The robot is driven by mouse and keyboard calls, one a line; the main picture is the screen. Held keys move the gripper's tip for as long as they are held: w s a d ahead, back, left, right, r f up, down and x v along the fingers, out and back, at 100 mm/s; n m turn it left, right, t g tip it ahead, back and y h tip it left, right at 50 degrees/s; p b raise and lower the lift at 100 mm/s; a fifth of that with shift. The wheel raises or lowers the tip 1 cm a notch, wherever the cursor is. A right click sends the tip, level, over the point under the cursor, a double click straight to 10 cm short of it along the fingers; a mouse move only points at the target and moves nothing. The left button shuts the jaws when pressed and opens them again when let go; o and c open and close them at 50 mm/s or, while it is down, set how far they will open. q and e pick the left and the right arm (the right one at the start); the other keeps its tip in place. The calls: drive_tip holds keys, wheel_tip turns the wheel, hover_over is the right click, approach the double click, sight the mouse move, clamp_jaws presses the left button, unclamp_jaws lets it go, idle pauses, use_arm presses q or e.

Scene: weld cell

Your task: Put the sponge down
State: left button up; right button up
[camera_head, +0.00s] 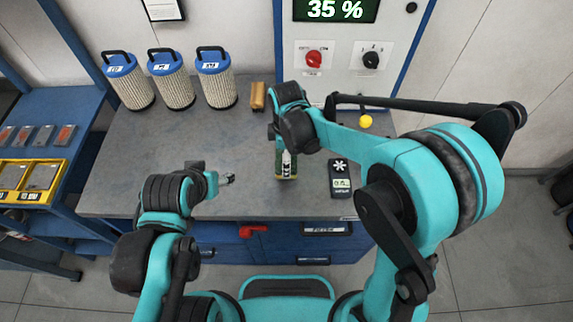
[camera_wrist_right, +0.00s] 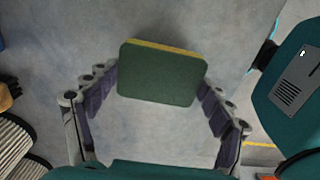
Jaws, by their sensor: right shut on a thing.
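The sponge (camera_wrist_right: 160,75), green with a yellow layer along one edge, is between the two fingers of my right gripper (camera_wrist_right: 160,90) in the right wrist view. The fingers are shut on its two sides. In the head view my right gripper (camera_head: 274,128) is over the middle of the grey workbench (camera_head: 135,180), and the arm hides most of it. I cannot tell how high the sponge is above the bench. My left gripper (camera_head: 229,179) is over the front of the bench, apart from the sponge; its fingers are too small to read.
The bench's left-centre is clear. A yellow ball (camera_head: 366,121) shows behind.

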wheel_tip(320, 180, down, 4)
drive_tip(key=shift+r+b, duration=0.25)
drive_tip(key=shift+b, duration=0.2)
drive_tip(key=shift+f, duration=0.15)
drive_tip(key=o, duration=1.3)
drive_tip(key=shift+r, duration=0.45)
wheel_tip(320, 180, up, 12)
drive_tip(key=p, duration=0.3)
drive_tip(key=shift+d+f, duration=0.1)
drive_tip(key=shift+f, duration=0.1)
